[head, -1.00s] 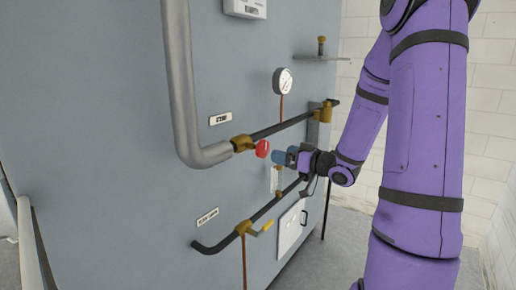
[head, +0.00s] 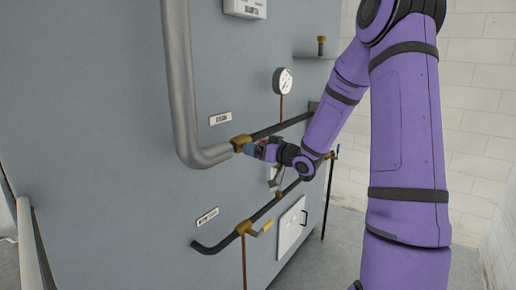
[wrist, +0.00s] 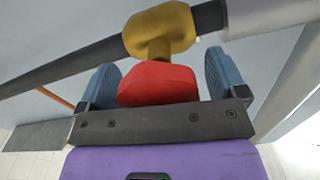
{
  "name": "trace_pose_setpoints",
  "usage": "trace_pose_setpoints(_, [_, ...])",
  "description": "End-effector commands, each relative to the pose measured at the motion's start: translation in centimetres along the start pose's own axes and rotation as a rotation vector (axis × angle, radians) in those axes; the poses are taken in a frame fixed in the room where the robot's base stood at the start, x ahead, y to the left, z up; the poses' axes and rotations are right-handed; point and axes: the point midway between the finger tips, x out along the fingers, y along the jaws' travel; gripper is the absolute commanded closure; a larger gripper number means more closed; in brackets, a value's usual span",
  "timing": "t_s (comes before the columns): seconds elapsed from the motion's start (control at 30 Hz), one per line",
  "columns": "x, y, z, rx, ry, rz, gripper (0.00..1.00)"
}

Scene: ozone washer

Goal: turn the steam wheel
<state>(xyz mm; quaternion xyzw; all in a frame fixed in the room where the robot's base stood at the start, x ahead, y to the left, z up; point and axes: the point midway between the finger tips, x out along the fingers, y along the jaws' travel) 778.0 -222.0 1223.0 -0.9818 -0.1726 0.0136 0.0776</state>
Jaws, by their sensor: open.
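The steam wheel is a red knob (wrist: 158,84) on a brass valve body (wrist: 160,30). In the wrist view it sits between the two blue finger pads of my open gripper (wrist: 160,88), with a gap at the right finger and a narrower one at the left. In the head view my gripper (head: 252,149) is at the brass valve (head: 241,143), just right of the "STEAM" label (head: 220,118). My gripper mostly hides the red knob there.
A thick grey pipe (head: 180,90) bends into the valve from the left. A dark pipe (head: 285,126) runs right from it, below a gauge (head: 283,81). Open floor lies right of the washer.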

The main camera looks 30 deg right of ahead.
Motion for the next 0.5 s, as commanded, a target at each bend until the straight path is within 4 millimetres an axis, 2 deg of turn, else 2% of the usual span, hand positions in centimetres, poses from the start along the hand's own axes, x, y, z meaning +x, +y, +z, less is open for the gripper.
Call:
trace_pose_setpoints(0.1, [-0.01, 0.00, 0.00, 0.000, 0.000, 0.000, 0.09])
trace_pose_setpoints(0.13, [-0.02, 0.00, 0.00, 0.000, 0.000, 0.000, 0.14])
trace_pose_setpoints(0.33, [-0.03, 0.00, 0.00, 0.000, 0.000, 0.000, 0.59])
trace_pose_setpoints(0.5, [-0.03, 0.00, 0.00, -0.005, 0.000, 0.000, 0.59])
